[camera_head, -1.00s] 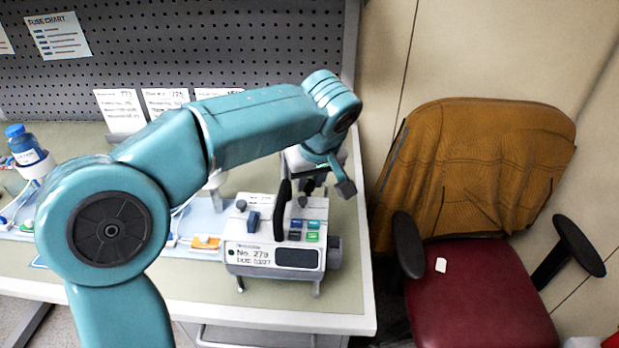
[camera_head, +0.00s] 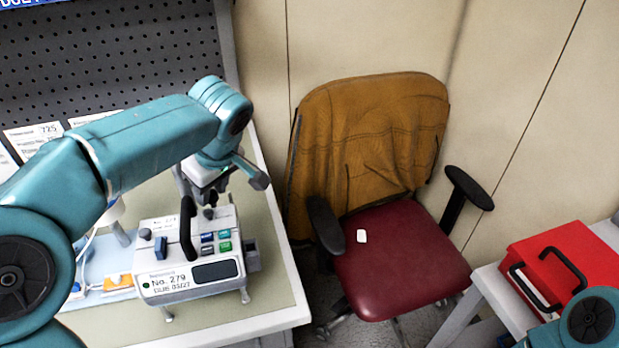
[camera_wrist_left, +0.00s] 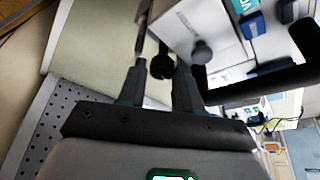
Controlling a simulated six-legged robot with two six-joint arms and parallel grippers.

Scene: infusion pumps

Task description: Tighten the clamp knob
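The infusion pump (camera_head: 178,284) stands on the bench at the left in the head view, with a black carry handle (camera_head: 188,228) and coloured buttons. My left gripper (camera_wrist_left: 160,64) is at the pump's back, beyond the handle. In the left wrist view its two dark fingers stand apart, one on each side of a small black knob (camera_wrist_left: 162,67). Narrow gaps show, so I see no firm grip. The black handle (camera_wrist_left: 270,84) and a grey knob (camera_wrist_left: 202,52) lie right of the fingers. My right gripper is out of view; only part of that arm shows.
The bench (camera_head: 275,285) has clear surface right of the pump. A perforated panel (camera_head: 150,50) rises behind. A red chair (camera_head: 400,260) with a brown jacket (camera_head: 375,140) stands to the right. A red case (camera_head: 555,265) sits on a table at far right.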

